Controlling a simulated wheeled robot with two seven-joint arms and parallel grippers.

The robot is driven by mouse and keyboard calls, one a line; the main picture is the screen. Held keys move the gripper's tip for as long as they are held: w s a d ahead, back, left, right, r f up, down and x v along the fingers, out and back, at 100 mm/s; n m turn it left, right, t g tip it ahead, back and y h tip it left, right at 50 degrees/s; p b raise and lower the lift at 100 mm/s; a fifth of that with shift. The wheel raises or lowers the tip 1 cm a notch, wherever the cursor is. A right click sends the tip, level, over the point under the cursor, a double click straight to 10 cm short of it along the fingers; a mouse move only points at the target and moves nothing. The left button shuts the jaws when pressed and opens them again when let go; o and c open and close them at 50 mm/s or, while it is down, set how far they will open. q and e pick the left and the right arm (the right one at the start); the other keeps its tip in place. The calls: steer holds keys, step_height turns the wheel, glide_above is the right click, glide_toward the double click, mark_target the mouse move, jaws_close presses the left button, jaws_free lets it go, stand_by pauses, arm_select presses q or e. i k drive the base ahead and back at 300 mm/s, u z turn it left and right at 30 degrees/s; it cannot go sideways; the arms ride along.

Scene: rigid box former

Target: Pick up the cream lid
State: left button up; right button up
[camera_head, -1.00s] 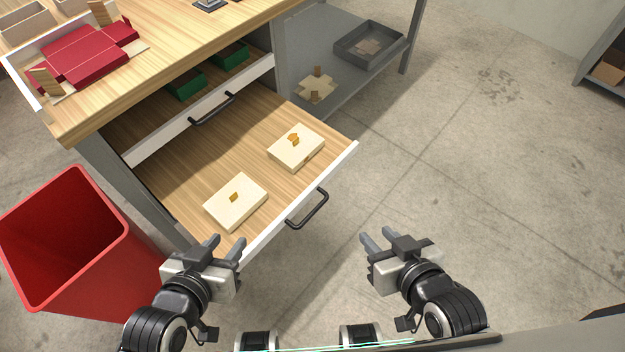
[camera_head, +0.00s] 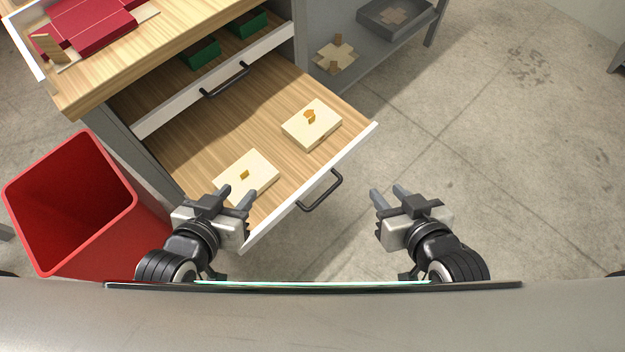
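Two cream lids lie flat in the open lower drawer (camera_head: 215,135). The nearer cream lid (camera_head: 260,168) has a small orange-brown mark on top. The farther cream lid (camera_head: 325,128) has a larger orange mark. My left gripper (camera_head: 239,193) is open and empty; in the picture its fingertips overlap the near edge of the nearer lid, and I cannot tell its height above it. My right gripper (camera_head: 387,193) is open and empty over the floor, right of the drawer front.
The drawer's black handle (camera_head: 322,192) sticks out between my grippers. A red bin (camera_head: 75,205) stands left of the drawer. An upper drawer holds green boxes (camera_head: 203,53). Red box parts (camera_head: 95,28) lie on the tabletop. A grey shelf holds a tray (camera_head: 395,20). Floor at right is clear.

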mark_target(311, 124)
steer(key=z, duration=2.35)
steer(key=i, duration=1.35)
steer(key=u, duration=3.35)
steer(key=i, duration=0.5)
steer(key=z, duration=0.05)
